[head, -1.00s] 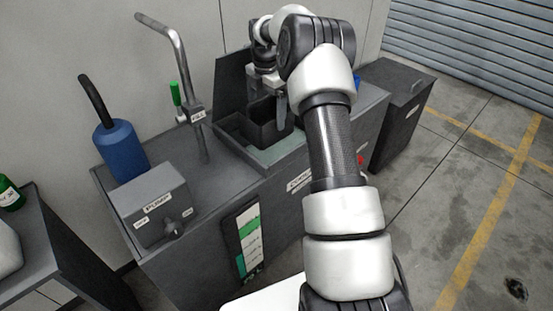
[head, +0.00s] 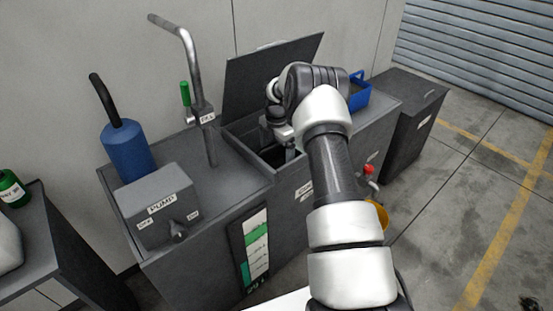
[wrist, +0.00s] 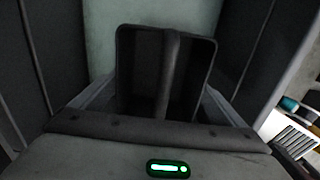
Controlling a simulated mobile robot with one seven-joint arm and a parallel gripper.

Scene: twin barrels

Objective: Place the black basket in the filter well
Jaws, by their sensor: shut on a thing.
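The black basket (wrist: 128,70) shows in the wrist view as a dark, open rectangular box with a bar-like handle across its middle. My gripper (wrist: 165,105) is shut on the basket, apparently at this handle; the exact contact is dark. In the head view my gripper (head: 290,153) reaches down into the filter well (head: 240,133), the open compartment in the grey cabinet top. The basket is hidden there behind the well's rim and my arm. A pale green surface lies beyond the basket in the wrist view. I cannot tell whether the basket touches the bottom.
A raised lid (head: 265,75) stands behind the well. A blue bin (head: 360,92) stands at the right.

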